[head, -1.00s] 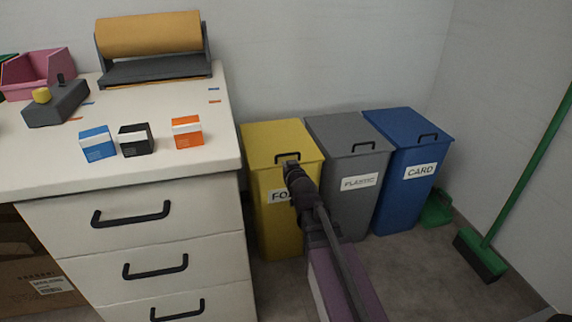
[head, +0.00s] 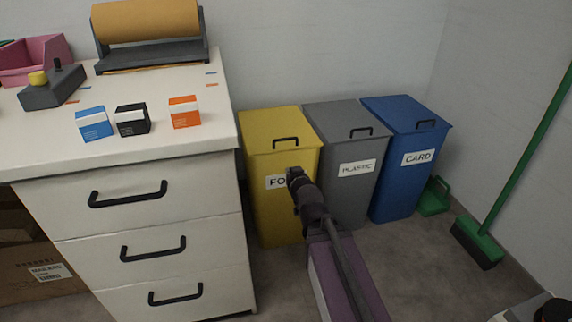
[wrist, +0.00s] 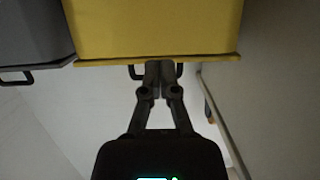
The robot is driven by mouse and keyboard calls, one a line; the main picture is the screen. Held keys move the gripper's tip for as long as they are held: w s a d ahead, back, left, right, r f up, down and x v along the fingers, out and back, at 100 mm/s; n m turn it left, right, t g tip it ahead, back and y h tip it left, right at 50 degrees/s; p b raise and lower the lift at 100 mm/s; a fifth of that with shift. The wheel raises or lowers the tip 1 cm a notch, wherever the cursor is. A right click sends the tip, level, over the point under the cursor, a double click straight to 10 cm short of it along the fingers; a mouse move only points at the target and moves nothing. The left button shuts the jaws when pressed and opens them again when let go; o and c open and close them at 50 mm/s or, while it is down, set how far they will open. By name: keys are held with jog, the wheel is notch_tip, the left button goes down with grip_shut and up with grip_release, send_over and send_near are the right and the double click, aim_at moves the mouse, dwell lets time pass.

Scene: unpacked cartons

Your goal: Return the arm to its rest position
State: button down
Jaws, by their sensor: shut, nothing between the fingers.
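My gripper (head: 293,177) is in front of the yellow bin (head: 272,220), over the part of its label that I cannot read. In the wrist view my gripper (wrist: 160,70) has its two fingers together with nothing between them. The front of the yellow bin (wrist: 155,25) fills the top of that view, and its black lid handle shows just behind the fingertips. I cannot tell the exact gap between fingertips and bin. The yellow bin's lid is shut.
A grey bin (head: 355,195) labelled plastic and a blue bin (head: 405,185) labelled card stand to the right, lids shut. The white drawer unit (head: 130,240) is on the left, with small boxes on top. A green broom (head: 485,240) leans at the right. Bare floor (head: 430,265) lies in front.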

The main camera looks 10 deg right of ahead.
jog(key=s+d+r+g+h+p, duration=0.1)
jog(key=s+g+p, duration=0.7)
jog(key=s, duration=0.1)
jog(key=s+d+r+g+p, duration=0.2)
jog(key=s+g+p, duration=0.5)
jog(key=s+p, duration=0.15)
notch_tip(320, 180, up, 38)
jog(key=p, duration=3.7)
jog(key=shift+s+a+f+m+p, duration=0.2)
jog(key=shift+s+f+m+p, duration=0.1)
jog(key=shift+m, duration=0.1)
